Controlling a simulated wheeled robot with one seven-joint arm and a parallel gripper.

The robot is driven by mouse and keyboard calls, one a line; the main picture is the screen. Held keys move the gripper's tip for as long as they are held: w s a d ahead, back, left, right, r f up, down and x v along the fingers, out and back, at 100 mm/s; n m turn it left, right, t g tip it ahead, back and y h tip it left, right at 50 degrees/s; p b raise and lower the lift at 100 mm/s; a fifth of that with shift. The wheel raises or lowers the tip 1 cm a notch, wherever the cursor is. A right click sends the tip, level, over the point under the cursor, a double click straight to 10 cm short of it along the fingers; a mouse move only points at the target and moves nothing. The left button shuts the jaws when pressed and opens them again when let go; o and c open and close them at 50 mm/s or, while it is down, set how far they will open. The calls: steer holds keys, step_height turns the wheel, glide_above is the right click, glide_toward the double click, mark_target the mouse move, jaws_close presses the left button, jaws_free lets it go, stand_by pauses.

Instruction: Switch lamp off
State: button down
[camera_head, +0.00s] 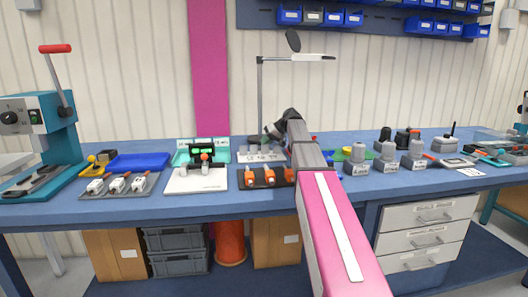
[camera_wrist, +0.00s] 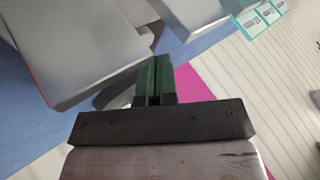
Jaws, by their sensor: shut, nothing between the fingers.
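The lamp (camera_head: 314,57) stands at the back of the blue bench, with a thin grey post, a horizontal arm and a flat pale head. A dark disc sits above the arm. Its base is partly hidden behind my arm and grey parts; no switch can be made out. My gripper (camera_head: 268,134) is low near the foot of the post, partly hidden by my wrist. In the wrist view my gripper (camera_wrist: 154,80) has its green fingers together with nothing between them. A large grey block-like surface (camera_wrist: 85,45) is close to the fingertips; contact cannot be told.
The blue bench (camera_head: 225,208) carries a white board (camera_head: 197,182), a tray of orange-topped parts (camera_head: 262,177) and several grey blocks right of my arm. A teal press (camera_head: 40,130) stands at the left. Blue bins (camera_head: 335,17) hang above. The air around the lamp post is clear.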

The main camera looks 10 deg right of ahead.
steer(key=shift+r, duration=3)
